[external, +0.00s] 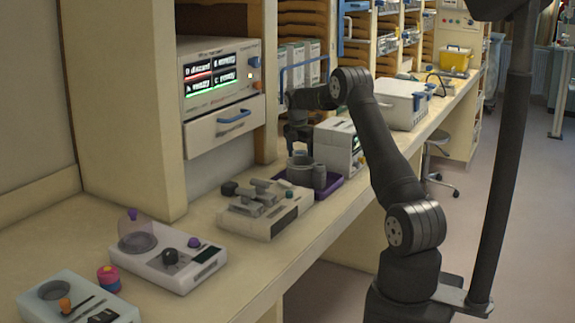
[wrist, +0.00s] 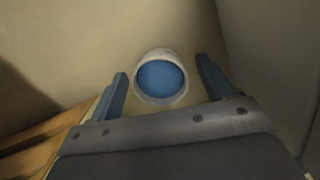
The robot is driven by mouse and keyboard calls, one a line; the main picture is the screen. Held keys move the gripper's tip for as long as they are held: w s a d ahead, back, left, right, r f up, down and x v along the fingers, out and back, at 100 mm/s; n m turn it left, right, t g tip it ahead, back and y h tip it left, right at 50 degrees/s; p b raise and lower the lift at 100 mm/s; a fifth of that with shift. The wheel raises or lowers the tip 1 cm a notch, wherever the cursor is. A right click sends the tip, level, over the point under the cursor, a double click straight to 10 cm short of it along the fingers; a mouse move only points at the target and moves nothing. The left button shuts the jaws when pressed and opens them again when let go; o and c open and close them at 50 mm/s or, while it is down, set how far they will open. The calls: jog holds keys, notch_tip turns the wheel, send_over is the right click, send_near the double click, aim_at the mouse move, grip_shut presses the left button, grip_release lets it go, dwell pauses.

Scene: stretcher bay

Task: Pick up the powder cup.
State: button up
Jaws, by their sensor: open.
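A round cup (wrist: 161,78) with a pale rim and blue contents shows in the wrist view, on a beige surface. It appears between the two fingers of my gripper (wrist: 161,69), which are spread apart with nothing held. A gap shows between each finger and the cup's rim. In the external view my gripper (external: 298,132) points down over the back of the bench, just above and behind some grey cylindrical containers. I cannot make out the blue-filled cup in the external view; it may be hidden there.
The grey containers (external: 300,170) stand by a purple tray (external: 325,187). A balance-like device (external: 265,212) is in front, with a white device (external: 168,262) nearer. A display unit (external: 222,75) is at the left, a small white instrument (external: 340,146) at the right. The front bench edge is clear.

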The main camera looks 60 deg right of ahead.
jog(key=c, duration=1)
jog(key=shift+r, duration=0.1)
jog(key=shift+c, duration=0.2)
